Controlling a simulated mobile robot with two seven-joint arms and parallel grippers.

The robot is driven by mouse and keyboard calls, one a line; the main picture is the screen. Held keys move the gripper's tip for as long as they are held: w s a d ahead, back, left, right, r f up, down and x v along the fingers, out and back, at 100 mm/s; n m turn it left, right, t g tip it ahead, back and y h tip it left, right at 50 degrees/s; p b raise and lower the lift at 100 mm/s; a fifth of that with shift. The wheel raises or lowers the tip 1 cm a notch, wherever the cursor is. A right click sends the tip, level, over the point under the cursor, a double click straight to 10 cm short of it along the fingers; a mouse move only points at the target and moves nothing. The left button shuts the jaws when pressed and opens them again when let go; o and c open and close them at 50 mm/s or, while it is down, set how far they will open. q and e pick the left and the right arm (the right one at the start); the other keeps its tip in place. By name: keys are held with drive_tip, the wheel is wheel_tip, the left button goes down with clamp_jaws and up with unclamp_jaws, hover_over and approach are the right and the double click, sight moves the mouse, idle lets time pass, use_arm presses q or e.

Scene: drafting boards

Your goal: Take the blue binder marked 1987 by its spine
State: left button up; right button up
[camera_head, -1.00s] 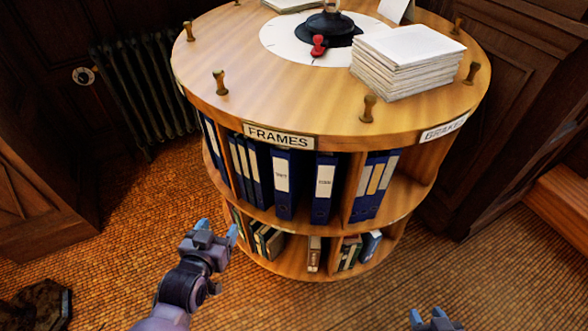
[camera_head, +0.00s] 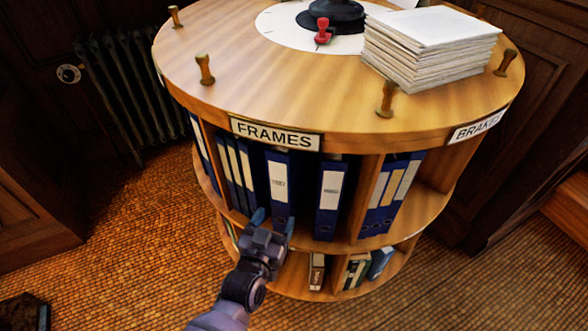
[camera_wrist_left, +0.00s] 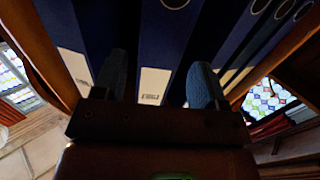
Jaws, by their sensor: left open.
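The blue binder marked 1987 (camera_head: 280,172) stands upright on the upper shelf of the round wooden cabinet, under the FRAMES sign. Its white label faces out, though the small print is hard to read. My left gripper (camera_head: 273,221) is open and empty, low in front of this binder's spine. In the left wrist view, the blue fingers (camera_wrist_left: 158,80) lie one to each side of a binder spine with a white label (camera_wrist_left: 154,86). I cannot tell whether they touch it. My right gripper is not in view.
Another blue binder (camera_head: 329,198) stands just right, with a dark gap between. More binders (camera_head: 237,172) stand close on the left. The cabinet's top (camera_head: 230,80) overhangs the shelf and carries wooden pegs and a paper stack (camera_head: 430,45). The lower shelf holds books (camera_head: 317,270).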

sight(280, 208)
use_arm(q)
drive_tip(key=shift+b+x, duration=0.8)
drive_tip(key=shift+x, duration=2.75)
drive_tip(key=shift+w, duration=0.4)
drive_tip(key=shift+c, duration=0.5)
drive_tip(key=c, duration=1)
